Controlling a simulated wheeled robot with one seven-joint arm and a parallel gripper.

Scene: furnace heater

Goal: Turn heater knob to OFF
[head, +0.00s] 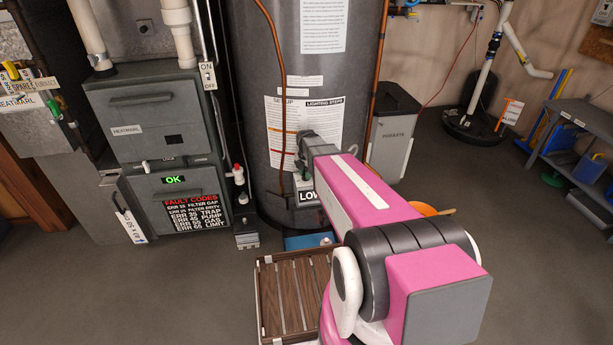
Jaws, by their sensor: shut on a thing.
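The heater is a tall dark grey tank (252,120) with instruction sheets on its front, standing at the centre. My pink arm reaches forward to the tank's lower front. My gripper (301,160) shows only as a small dark grey shape at the arm's far end, against the tank beside the lighting-steps sheet (326,118). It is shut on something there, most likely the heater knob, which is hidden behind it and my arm. A sign reading "LOW" (306,197) shows partly just below. The knob's setting cannot be read.
A grey furnace (150,115) with a green "OK" display stands to the left. A grey bin (392,140) stands right of the tank. A wooden slatted platform (270,300) lies in front. A shelf (585,125) is far right.

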